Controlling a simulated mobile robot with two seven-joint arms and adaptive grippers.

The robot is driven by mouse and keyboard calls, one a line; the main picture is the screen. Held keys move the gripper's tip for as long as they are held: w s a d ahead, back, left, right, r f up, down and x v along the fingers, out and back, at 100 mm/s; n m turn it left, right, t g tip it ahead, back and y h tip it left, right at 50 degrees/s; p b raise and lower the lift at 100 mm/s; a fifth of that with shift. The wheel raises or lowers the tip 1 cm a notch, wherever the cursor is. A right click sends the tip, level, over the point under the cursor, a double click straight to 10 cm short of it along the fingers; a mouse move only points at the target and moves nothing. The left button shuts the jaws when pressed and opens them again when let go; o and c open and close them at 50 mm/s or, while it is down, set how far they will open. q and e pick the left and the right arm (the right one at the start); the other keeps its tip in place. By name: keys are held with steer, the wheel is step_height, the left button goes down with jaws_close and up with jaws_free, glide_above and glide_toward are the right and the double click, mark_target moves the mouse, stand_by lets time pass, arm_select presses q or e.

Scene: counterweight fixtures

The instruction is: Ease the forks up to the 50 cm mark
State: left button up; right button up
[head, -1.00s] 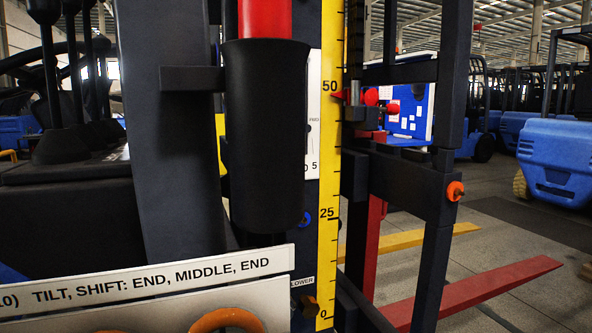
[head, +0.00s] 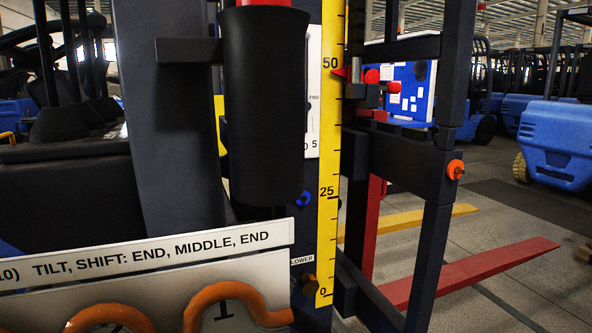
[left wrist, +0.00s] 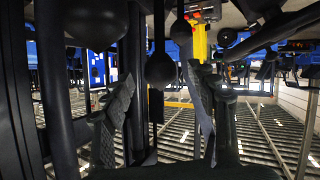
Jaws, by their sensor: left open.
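In the head view, a yellow scale (head: 329,150) stands upright with marks 0, 25 and 50. A red pointer (head: 339,72) at its edge sits slightly below the 50 label. A red fork (head: 480,270) reaches out to the right, low down, beyond the dark carriage frame (head: 400,155). In the left wrist view, my left gripper (left wrist: 158,78) is open. Its two dark fingers stand to either side of a black ball-knobbed lever (left wrist: 160,70) in the picture; I cannot tell how deep the knob sits between them. My right gripper is in neither view.
A black cylinder (head: 265,110) on a dark post stands left of the scale. A sign panel (head: 150,255) with orange loops fills the lower left. Black lever stems (head: 75,50) rise at the upper left. Blue forklifts (head: 560,140) are parked at the right.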

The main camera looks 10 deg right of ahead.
arm_select(q)
steer(key=v, duration=0.8)
steer(key=shift+s, duration=0.2)
